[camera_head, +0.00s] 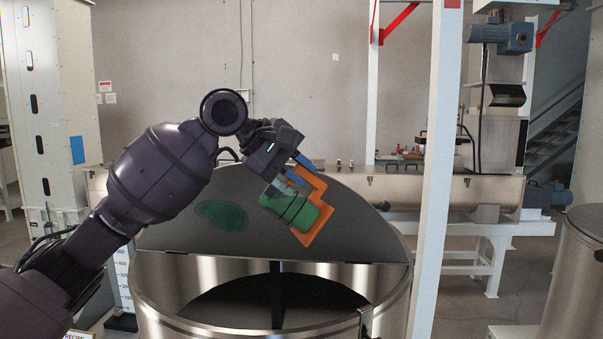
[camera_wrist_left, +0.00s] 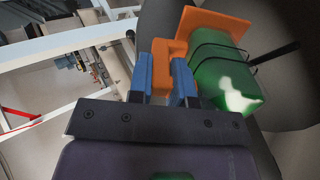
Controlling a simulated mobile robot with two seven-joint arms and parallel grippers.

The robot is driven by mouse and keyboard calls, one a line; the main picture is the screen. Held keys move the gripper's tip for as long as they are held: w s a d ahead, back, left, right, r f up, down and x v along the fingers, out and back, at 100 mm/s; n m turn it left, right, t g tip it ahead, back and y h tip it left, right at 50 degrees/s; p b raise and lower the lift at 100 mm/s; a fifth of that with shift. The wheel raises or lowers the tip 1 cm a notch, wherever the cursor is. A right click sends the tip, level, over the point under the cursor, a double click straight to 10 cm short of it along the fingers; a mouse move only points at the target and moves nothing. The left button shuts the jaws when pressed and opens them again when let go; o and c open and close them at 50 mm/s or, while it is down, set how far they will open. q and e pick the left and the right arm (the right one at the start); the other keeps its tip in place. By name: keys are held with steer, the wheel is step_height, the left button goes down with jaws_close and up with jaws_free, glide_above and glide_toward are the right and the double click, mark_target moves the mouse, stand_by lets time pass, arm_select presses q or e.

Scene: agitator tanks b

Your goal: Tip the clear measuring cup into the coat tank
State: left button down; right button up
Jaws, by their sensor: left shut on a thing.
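The clear measuring cup (camera_head: 288,204), green inside and dark-banded, has an orange handle frame (camera_head: 308,190). In the head view it is tilted, above the open steel tank (camera_head: 180,290) and in front of its raised grey half lid (camera_head: 330,240). I read no coat label on this tank. My left gripper (camera_head: 296,172) is shut on the orange frame. In the left wrist view, the blue fingers of the left gripper (camera_wrist_left: 163,78) pinch the orange piece, with the green cup (camera_wrist_left: 225,85) to their right. I cannot tell whether anything pours. My right gripper is out of view.
A green patch (camera_head: 222,214) shows on the lid; I cannot tell whether it is a reflection. A white post (camera_head: 436,170) rises just right of the tank. Another steel tank (camera_head: 575,275) stands at far right. A long steel trough (camera_head: 450,190) lies behind.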

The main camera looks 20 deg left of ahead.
arm_select(q)
steer(key=shift+s+a+t+h+b, duration=0.3)
steer(key=shift+t+h+b, duration=0.2)
steer(key=shift+h+b, duration=0.1)
stand_by(0.6)
steer(key=shift+a+f+h, duration=0.15)
steer(key=shift+h, duration=0.15)
steer(key=shift+t, duration=0.3)
steer(key=shift+s, duration=0.1)
steer(key=shift+b, duration=0.3)
steer(key=shift+s+a+f+t+h+b, duration=0.1)
steer(key=shift+s+a+t+h+b, duration=0.1)
steer(key=shift+a+t+h+b, duration=0.25)
steer(key=shift+f, duration=0.1)
steer(key=shift+s+f+h, duration=0.1)
steer(key=shift+s+h, duration=0.05)
steer(key=shift+h, duration=0.3)
steer(key=shift+a+t+b, duration=0.15)
steer(key=shift+t+b, duration=0.1)
steer(key=shift+b, duration=0.05)
